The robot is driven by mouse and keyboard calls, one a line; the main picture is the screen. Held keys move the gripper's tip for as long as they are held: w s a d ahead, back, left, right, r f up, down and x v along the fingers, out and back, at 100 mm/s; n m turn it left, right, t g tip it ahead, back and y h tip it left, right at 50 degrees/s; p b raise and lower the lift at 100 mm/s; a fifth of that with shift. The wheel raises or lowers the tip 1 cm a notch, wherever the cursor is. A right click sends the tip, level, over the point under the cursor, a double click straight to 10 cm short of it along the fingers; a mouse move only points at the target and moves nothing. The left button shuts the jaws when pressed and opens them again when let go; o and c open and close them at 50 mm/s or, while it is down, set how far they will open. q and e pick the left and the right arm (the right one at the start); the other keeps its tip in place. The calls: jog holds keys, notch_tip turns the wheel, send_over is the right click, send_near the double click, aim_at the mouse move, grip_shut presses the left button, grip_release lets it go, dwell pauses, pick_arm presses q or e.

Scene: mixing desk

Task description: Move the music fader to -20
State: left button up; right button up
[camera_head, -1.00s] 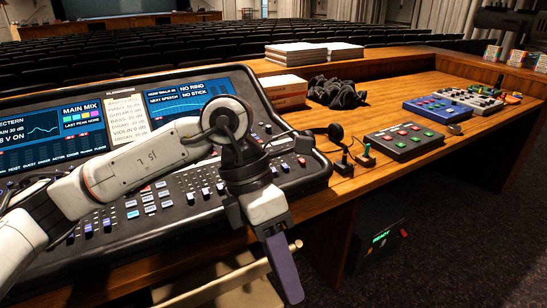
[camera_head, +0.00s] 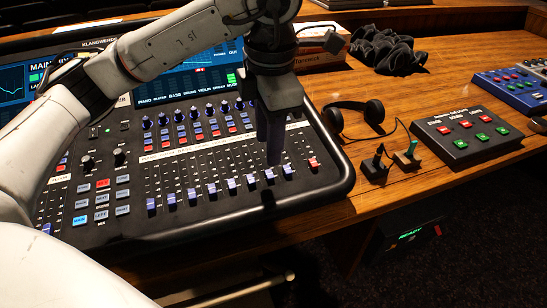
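The mixing desk (camera_head: 225,222) fills the left and middle of the view, with a row of blue fader caps near its front edge and one red cap (camera_head: 314,163) at the right end. The printed fader names are too small to match surely to the caps, so I cannot tell which is the music fader; a blue cap (camera_head: 269,174) sits just below my gripper's tip. My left gripper (camera_head: 275,155) points down over the right part of the faders. Its dark fingers overlap from this side, so the gap is hidden. My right gripper is not in view.
A headset (camera_head: 352,118) and two small switch sticks (camera_head: 374,164) stand right of the desk. A grey button box (camera_head: 467,136) and a blue one (camera_head: 515,90) are farther right. Black cloth (camera_head: 388,50) and a box (camera_head: 318,45) lie behind. Bare wood lies between them.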

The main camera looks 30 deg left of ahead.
aim_at(268, 174)
pick_arm(q)
jog(key=f, duration=0.7)
jog(key=shift+w+a+f, duration=0.3)
jog(key=shift+f, duration=0.05)
grip_shut()
